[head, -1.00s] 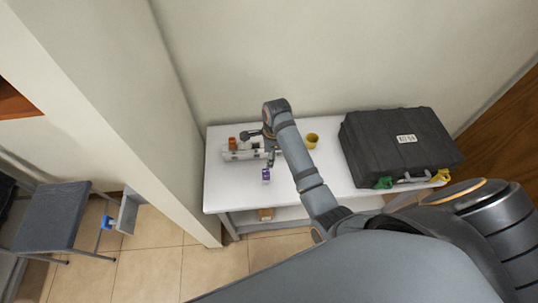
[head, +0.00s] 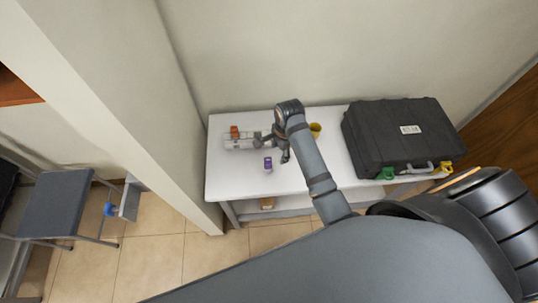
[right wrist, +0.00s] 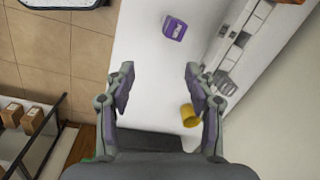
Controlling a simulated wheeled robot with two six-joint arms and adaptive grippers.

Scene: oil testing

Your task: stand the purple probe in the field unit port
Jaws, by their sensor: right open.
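The purple probe (head: 267,164) is a small purple block with a white label, on the white table near its front left. It also shows in the right wrist view (right wrist: 174,28), near the top. The field unit (head: 238,144) is a pale, long unit behind it, with an orange piece (head: 234,132) at its left end. The unit shows in the wrist view too (right wrist: 238,38). My right gripper (head: 275,147) is open and empty, to the right of the unit and close to the probe. In the wrist view (right wrist: 160,72) the probe lies beyond the fingertips. The left gripper is not in view.
A large black case (head: 402,137) fills the table's right side. The wall runs along the back. The table's front left (head: 228,185) is clear. A grey chair (head: 55,205) stands at far left.

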